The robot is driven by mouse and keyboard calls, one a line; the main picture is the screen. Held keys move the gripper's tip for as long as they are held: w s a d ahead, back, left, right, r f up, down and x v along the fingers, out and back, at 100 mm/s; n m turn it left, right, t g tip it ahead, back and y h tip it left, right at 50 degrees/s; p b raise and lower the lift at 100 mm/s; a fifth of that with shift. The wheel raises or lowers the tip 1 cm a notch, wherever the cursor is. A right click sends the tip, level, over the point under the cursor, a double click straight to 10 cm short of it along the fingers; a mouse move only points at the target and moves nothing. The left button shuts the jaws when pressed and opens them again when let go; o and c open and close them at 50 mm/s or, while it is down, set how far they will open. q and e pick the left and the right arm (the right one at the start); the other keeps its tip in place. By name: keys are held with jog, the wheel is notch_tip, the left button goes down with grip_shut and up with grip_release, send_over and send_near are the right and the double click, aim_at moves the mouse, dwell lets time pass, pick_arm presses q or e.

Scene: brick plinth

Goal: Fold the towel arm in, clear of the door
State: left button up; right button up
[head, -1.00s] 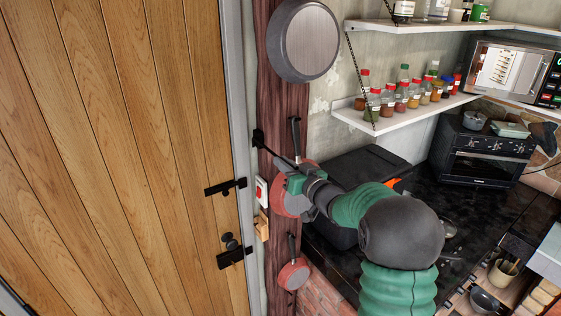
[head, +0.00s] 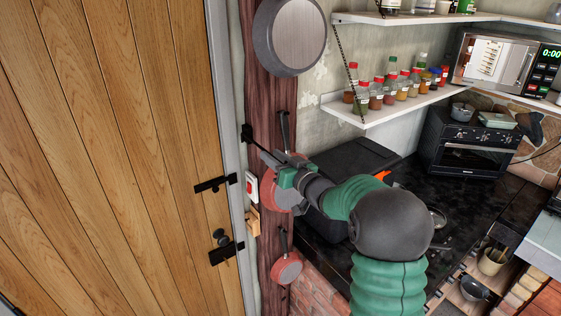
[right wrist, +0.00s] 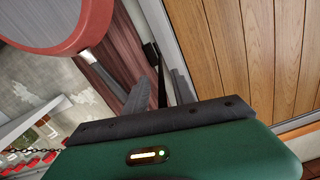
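The towel arm is a thin black bar (head: 257,144) on a small black bracket on the dark red post. In the right wrist view the bar (right wrist: 161,82) runs from its bracket down between my two grey fingers. My right gripper (head: 271,157) is at the bar's near end, its fingers apart on either side of it; they do not look closed on it. In the right wrist view the right gripper (right wrist: 159,80) points toward the post and door frame. The wooden door (head: 120,150) is left of the post. My left gripper is not in view.
Red pans (head: 286,268) hang on the post, one right behind my gripper. A large grey pan (head: 290,37) hangs above. A red-and-white switch (head: 252,187) is below the bracket. A black counter (head: 410,180) and spice shelf (head: 385,110) lie right.

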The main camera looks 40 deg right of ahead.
jog(key=s+a+b, duration=0.1)
jog(key=s+b, duration=0.4)
jog(key=s, duration=1.1)
jog(key=shift+s+a, duration=0.25)
jog(key=shift+a, duration=0.1)
jog(key=shift+d+f, duration=0.1)
jog(key=w+a+f+g+b, duration=0.2)
jog(key=a+f+g+b, duration=0.15)
jog(key=f, duration=0.55)
jog(key=w+a+f+g+h+b, duration=0.1)
jog(key=a+f+g+b, duration=0.1)
jog(key=a+f, duration=0.5)
jog(key=w+a+f+g+b, duration=0.2)
jog(key=f+b, duration=0.1)
jog(key=f, duration=0.8)
jog(key=s+a+f+n+g+y+b, duration=0.2)
jog(key=s+a+f+g, duration=0.6)
jog(key=s+a+f, duration=0.5)
jog(key=a+f+n+b, duration=0.1)
jog(key=a+f+b, duration=0.1)
jog(key=a, duration=0.1)
jog(key=shift+s+a+n+y, duration=0.15)
jog(key=shift+s+n+y, duration=0.15)
jog(key=shift+s+y, duration=0.1)
